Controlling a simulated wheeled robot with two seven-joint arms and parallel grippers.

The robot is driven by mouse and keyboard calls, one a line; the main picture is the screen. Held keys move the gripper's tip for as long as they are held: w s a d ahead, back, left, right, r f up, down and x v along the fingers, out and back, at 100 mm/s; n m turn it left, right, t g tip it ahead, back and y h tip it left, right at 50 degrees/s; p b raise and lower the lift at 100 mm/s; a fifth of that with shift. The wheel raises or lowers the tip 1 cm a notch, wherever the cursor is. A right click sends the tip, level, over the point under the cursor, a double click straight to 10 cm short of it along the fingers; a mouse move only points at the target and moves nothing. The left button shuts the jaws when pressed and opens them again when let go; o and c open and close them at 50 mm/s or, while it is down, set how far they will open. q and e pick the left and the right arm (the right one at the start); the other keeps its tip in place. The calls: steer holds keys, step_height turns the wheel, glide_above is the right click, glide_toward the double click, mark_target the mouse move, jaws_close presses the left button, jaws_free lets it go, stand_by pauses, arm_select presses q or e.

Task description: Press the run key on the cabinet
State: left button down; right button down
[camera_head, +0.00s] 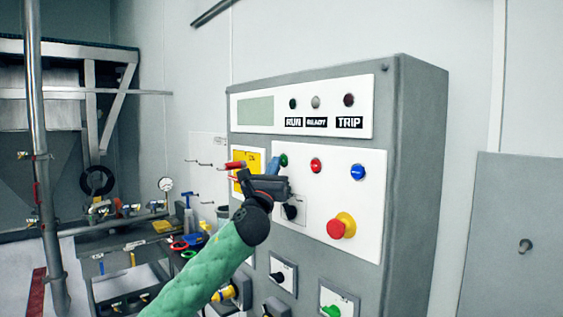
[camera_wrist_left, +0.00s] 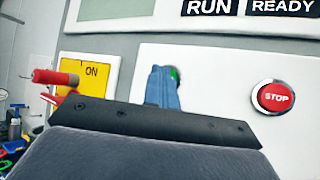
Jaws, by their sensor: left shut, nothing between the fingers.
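The grey cabinet (camera_head: 415,150) fills the middle of the head view. Its green key (camera_head: 283,160) sits on the white panel, left of the red one, and appears to be the run key. In the left wrist view only an edge of the green key (camera_wrist_left: 174,73) shows behind my blue fingertips. My left gripper (camera_head: 272,166) is shut and empty, its tips right at the green key. I cannot tell whether they touch it. The RUN lamp (camera_head: 293,103) above looks dark. My right gripper is not in view.
A red STOP button (camera_wrist_left: 274,97) and a blue button (camera_head: 357,172) lie to the right. A red mushroom knob on a yellow collar (camera_head: 341,225) is lower. A yellow ON plate (camera_wrist_left: 82,72) with a red handle (camera_wrist_left: 55,78) is left. A tool-covered bench (camera_head: 130,285) stands farther left.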

arm_select(q)
steer(key=s+a+p, duration=0.1)
steer(key=s+a, duration=0.2)
steer(key=a, duration=0.2)
steer(key=shift+s, duration=0.4)
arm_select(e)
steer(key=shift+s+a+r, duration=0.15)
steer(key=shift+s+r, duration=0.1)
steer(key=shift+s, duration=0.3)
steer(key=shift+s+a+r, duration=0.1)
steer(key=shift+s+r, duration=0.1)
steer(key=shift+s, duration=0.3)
